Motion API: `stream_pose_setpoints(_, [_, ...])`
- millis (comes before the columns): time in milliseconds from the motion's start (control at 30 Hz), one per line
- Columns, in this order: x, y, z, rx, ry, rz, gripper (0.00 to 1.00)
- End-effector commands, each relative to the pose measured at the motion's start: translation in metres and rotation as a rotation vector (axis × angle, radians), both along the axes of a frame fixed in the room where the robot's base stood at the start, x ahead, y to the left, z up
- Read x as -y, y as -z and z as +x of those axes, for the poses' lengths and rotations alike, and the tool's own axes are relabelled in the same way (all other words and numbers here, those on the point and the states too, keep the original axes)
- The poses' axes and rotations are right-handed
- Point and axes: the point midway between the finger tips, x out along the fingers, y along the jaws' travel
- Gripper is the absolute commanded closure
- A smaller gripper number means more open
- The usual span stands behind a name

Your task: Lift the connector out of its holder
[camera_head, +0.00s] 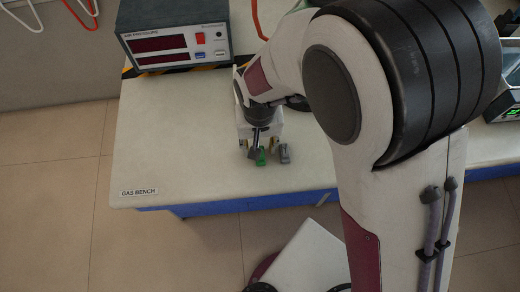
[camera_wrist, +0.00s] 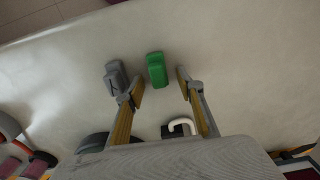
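A small green block-like piece (camera_wrist: 157,70) stands on the bench; it also shows in the head view (camera_head: 261,158). A similar grey piece (camera_wrist: 115,78) stands beside it, seen in the head view too (camera_head: 285,154). I cannot tell which of these is the connector or its holder. My gripper (camera_wrist: 160,82) is open, its two fingers apart. The green piece appears between and slightly beyond the fingertips; no contact is visible. The grey piece is outside the left finger, close to its tip. In the head view my arm partly hides the gripper.
A white hook-shaped piece on a dark block (camera_wrist: 181,127) shows between the fingers, nearer the palm. A pressure display box (camera_head: 174,36) stands at the back left of the bench (camera_head: 160,125). The bench's front left is clear.

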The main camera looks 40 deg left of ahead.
Motion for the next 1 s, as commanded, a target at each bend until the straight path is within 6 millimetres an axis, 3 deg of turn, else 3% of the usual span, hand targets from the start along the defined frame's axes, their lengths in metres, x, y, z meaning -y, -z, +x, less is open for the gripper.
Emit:
stream_pose_setpoints(300, [-0.0002, -0.0004, 0.0001, 0.001, 0.0, 0.001, 0.65])
stream_pose_setpoints(433, [-0.0002, -0.0004, 0.0001, 0.001, 0.0, 0.001, 0.97])
stream_pose_setpoints(1000, [-0.0009, -0.0087, 0.0005, 0.001, 0.0, 0.003, 0.97])
